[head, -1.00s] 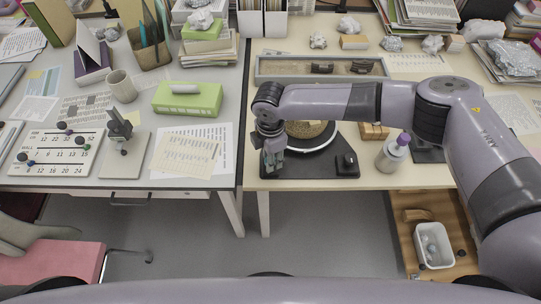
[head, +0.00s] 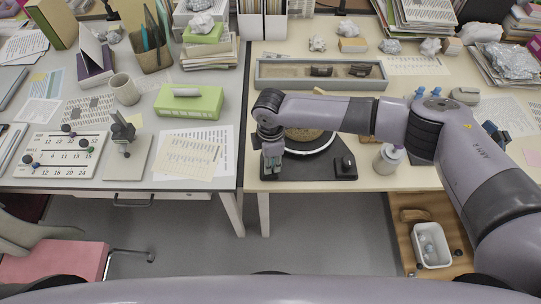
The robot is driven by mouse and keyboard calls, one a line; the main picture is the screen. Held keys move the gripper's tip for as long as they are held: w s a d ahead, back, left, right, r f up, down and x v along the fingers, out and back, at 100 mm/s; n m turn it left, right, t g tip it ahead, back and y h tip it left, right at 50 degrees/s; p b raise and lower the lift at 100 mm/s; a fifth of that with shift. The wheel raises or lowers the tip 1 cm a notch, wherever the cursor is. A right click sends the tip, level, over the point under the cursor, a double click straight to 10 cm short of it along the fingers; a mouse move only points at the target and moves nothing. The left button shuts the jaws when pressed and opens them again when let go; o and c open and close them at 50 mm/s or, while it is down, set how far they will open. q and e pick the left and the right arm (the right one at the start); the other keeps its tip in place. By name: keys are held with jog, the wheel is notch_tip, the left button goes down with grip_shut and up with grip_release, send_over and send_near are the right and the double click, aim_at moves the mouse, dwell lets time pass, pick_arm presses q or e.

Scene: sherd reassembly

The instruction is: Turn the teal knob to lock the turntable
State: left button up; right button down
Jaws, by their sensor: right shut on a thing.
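The turntable has a black base (head: 325,171) near the front edge of the right-hand table, with a white ring (head: 322,148) on it. A round tan piece (head: 303,134) sits inside the ring, partly covered by my right arm. My right gripper (head: 272,163) points down at the base's front left corner and is shut on the teal knob, which the fingers hide almost wholly. A black knob (head: 347,163) stands at the base's right side. My left gripper is not in view.
A grey tray (head: 285,84) with dark sherds lies behind the turntable. A bottle (head: 387,160) stands to its right, close to my arm. A green box (head: 190,101) and papers (head: 188,157) lie on the left table. A gap separates the two tables.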

jog(key=m+p, duration=0.3)
jog(key=m, duration=0.1)
jog(key=shift+s+r+m+p, duration=0.1)
jog(key=shift+r+m+p, duration=0.1)
jog(key=shift+m+p, duration=0.2)
jog(key=m+p, duration=0.2)
jog(key=m, duration=0.1)
jog(key=shift+m+p, duration=0.3)
jog(key=shift+p, duration=0.1)
jog(key=m+p, duration=0.2)
jog(key=m, duration=0.1)
jog(key=shift+m, duration=0.3)
jog(key=shift+f+m+p, duration=0.15)
jog(key=shift+m+p, duration=1)
jog(key=shift+m, duration=0.55)
jog(key=c, duration=1.2)
grip_release()
jog(key=shift+c, duration=0.2)
